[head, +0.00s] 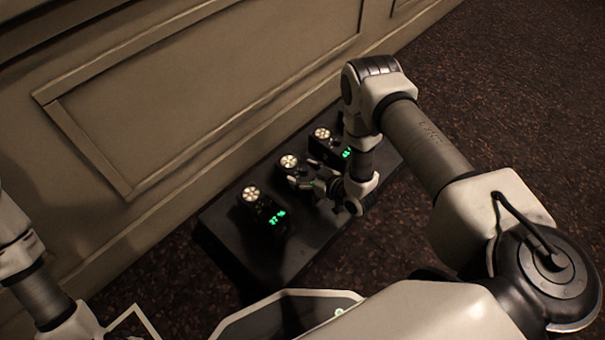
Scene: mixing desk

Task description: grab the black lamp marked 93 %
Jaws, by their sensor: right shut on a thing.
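Three black lamps with round, pale lit tops stand in a row on a low dark bench (224,243).
A panelled beige wall (200,90) runs close behind the bench. Dark speckled floor (530,90) lies open to the right. The lamps on either side stand close to my right gripper.

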